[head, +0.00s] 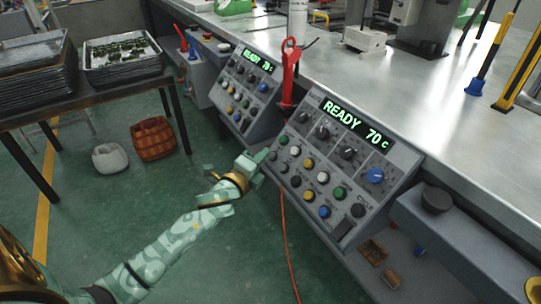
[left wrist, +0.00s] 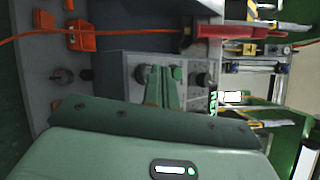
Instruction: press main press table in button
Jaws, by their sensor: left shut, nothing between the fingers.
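The main press control panel (head: 333,165) is a grey sloped box with a green "READY 70 c" display (head: 352,124), dark knobs and several coloured buttons. A green button (head: 283,140) sits at its upper left, with a white button (head: 295,150) beside it. My left gripper (head: 263,156) is shut and empty at the panel's left edge, close to the left-hand buttons. In the left wrist view its fingers (left wrist: 160,86) point at the panel face, with a green button (left wrist: 177,73) just right of the tips. I cannot tell whether they touch anything. Labels are too small to read.
A second panel (head: 246,90) stands to the left. A red-handled lever (head: 289,75) rises between the panels. The metal worktop (head: 400,75) lies behind. A dark table (head: 95,97) with trays stands left, baskets (head: 152,138) below it. Green floor is open between.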

